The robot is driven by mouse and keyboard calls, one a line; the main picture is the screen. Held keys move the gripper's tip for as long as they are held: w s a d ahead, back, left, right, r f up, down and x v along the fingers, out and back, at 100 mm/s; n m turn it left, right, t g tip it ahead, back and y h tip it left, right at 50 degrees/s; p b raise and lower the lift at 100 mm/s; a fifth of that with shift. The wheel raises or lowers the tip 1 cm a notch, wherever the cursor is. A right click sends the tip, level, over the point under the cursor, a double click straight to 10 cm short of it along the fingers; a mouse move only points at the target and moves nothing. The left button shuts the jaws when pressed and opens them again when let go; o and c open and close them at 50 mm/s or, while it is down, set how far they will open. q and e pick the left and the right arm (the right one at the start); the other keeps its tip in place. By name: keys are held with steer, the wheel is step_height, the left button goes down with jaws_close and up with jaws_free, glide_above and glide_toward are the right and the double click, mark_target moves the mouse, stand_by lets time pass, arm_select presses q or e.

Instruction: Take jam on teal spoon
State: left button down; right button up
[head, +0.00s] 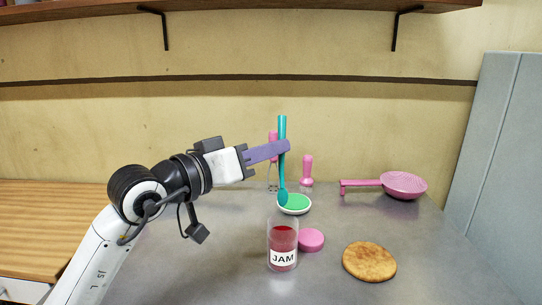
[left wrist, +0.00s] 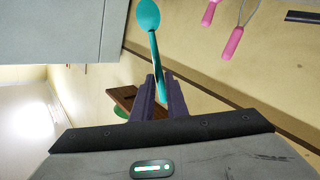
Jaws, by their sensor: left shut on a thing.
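The teal spoon (head: 282,150) is upright in the head view, bowl end down, a little above the glass jam jar (head: 283,247). The jar is open at the top, holds red jam and has a white JAM label. My left gripper (head: 283,147) is shut on the spoon's handle. The left wrist view also shows the spoon (left wrist: 152,45) between the fingers of my left gripper (left wrist: 158,95), with its bowl beyond the fingertips. The spoon bowl looks clean teal, with no red visible on it. My right gripper is not in view.
A pink lid (head: 311,240) lies beside the jar on the grey counter (head: 210,270). A round flat bread (head: 369,261) lies at front right. A green-topped dish (head: 294,204), a pink pan (head: 403,185) and pink-handled utensils (head: 307,169) are behind. The counter left of the jar is clear.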

arm_select(q)
step_height(320, 180, down, 5)
steer(key=shift+f+b, duration=0.15)
steer(key=shift+b, duration=0.75)
steer(key=shift+f, duration=0.1)
steer(key=shift+f+b, duration=0.6)
steer(key=shift+b, duration=0.05)
stand_by(1.0)
steer(key=shift+r, duration=0.1)
step_height(320, 180, up, 7)
steer(key=p, duration=0.3)
stand_by(0.5)
stand_by(0.4)
